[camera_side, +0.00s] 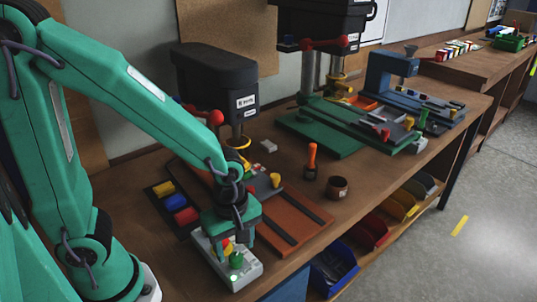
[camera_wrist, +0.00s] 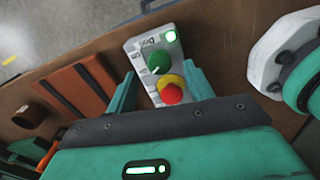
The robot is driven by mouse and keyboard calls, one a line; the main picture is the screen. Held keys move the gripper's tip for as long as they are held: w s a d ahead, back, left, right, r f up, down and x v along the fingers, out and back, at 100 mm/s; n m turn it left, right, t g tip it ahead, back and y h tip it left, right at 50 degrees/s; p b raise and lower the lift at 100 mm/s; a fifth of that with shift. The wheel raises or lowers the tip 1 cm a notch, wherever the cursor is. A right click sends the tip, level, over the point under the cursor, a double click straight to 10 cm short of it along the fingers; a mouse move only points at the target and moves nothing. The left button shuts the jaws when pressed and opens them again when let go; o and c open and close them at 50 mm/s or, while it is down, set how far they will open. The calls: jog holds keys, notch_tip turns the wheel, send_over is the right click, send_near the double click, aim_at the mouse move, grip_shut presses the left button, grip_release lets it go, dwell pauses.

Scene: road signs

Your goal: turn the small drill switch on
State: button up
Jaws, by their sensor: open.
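A grey switch box (camera_side: 245,272) sits at the bench's front edge below my gripper (camera_side: 228,238). The box (camera_wrist: 146,46) also shows in the wrist view, with partly legible lettering. It carries a green rotary knob (camera_wrist: 159,62) with a pale pointer mark, and a red button (camera_wrist: 171,94) on a yellow collar. A small lamp (camera_wrist: 171,36) at its far end glows pale green. My gripper (camera_wrist: 162,84) is open, its fingers either side of the box, around the button and near the knob. I cannot tell whether a finger touches the box.
The small black drill press (camera_side: 215,80) stands behind, its orange-brown base (camera_side: 295,215) beside the box. A larger drill (camera_side: 325,20) with a green base stands further back. Coloured bins hang below the bench.

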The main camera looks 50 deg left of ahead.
aim_at(235, 254)
jog(key=shift+r, duration=2.45)
jog(key=shift+r, duration=0.1)
jog(key=s+a+r+m+t, duration=0.2)
jog(key=a+r+m+t, duration=0.3)
jog(key=a+r+m, duration=0.4)
jog(key=shift+a+r+m+t, duration=0.3)
jog(key=shift+r+m, duration=0.85)
jog(key=shift+m, duration=2.65)
